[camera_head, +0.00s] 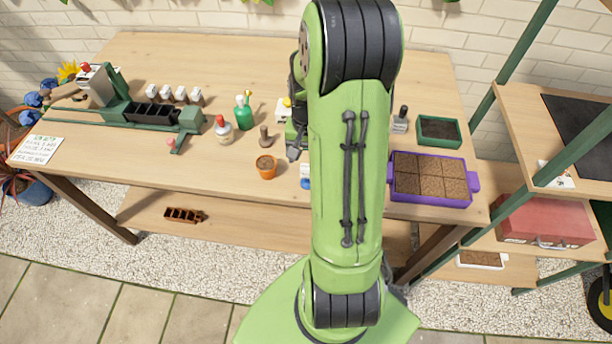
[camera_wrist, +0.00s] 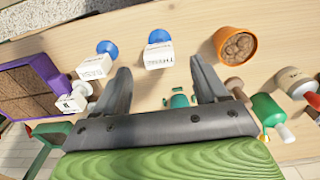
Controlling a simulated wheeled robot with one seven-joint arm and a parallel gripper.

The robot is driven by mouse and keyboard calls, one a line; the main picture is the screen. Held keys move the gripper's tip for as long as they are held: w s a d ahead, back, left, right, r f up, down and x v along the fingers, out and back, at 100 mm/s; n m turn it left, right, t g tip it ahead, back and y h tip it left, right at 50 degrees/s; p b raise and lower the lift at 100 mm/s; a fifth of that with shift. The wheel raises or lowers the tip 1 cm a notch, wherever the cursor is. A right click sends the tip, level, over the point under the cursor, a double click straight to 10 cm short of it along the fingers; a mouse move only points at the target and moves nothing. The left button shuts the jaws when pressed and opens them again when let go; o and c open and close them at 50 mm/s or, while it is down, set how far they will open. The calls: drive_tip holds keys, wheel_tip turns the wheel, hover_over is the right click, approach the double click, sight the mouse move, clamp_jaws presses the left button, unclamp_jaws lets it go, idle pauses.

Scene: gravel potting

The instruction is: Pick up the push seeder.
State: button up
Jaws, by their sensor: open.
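My gripper (camera_wrist: 160,66) is open, its two dark fingers apart and pointing down over the table. A small green thing (camera_wrist: 180,101) lies on the wood between the fingers, nearer the right one; it may be the push seeder, but I cannot tell for sure. Nothing is held. A white labelled container with a blue top (camera_wrist: 159,50) lies just beyond the fingertips, and a similar one (camera_wrist: 94,65) is left of the left finger. In the head view my arm hides the green thing and most of my gripper.
An orange pot (camera_wrist: 236,46) stands close to the right finger; it also shows in the head view (camera_head: 266,168). A green bottle (camera_head: 243,112), a white bottle (camera_head: 223,131) and a brown wooden tool (camera_head: 265,137) stand nearby. A purple tray (camera_head: 433,200) is at the right.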

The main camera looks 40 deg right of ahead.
wheel_tip(320, 180, down, 6)
drive_tip(key=shift+d+b, duration=0.1)
drive_tip(key=shift+b, duration=0.65)
drive_tip(key=c, duration=1.1)
wheel_tip(320, 180, up, 10)
drive_tip(key=p, duration=0.2)
drive_tip(key=shift+r+p, duration=0.1)
drive_tip(key=shift+p, duration=0.3)
